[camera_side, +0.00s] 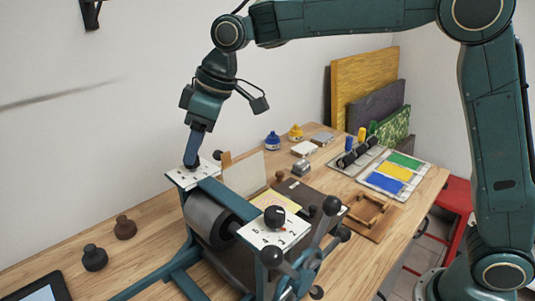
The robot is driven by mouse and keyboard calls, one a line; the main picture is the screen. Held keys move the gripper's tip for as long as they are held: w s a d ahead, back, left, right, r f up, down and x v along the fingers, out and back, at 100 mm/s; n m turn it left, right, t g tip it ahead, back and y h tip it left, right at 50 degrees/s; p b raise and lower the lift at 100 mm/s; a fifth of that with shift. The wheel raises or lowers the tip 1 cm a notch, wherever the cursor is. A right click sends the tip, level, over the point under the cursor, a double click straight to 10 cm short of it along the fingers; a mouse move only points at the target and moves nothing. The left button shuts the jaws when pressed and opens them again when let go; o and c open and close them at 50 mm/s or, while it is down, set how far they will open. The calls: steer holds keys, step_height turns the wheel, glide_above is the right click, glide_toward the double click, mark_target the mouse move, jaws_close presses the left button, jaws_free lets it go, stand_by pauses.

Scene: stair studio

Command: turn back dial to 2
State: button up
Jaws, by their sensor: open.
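A teal roller press (205,213) stands on the wooden table. The back dial plate (182,178), white with small dark marks, sits on top of its far end. My gripper (192,163) points down at this plate, with its fingertips at or just above the plate's middle. The back dial's knob is mostly hidden by my fingers, so I cannot read its setting or tell whether the fingers touch it. The jaws are open. The front dial has a black knob (274,216) on a white numbered plate (290,232) at the near end.
A spoked handwheel with black balls (331,205) sticks out at the press's near right. Two dark weights (94,258) and a tablet (45,290) lie left. Ink bottles (272,141), colour sheets (385,182) and a wooden frame (368,215) lie right.

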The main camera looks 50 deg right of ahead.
steer(key=shift+x, duration=1)
steer(key=shift+c, duration=0.4)
steer(key=c, duration=0.9)
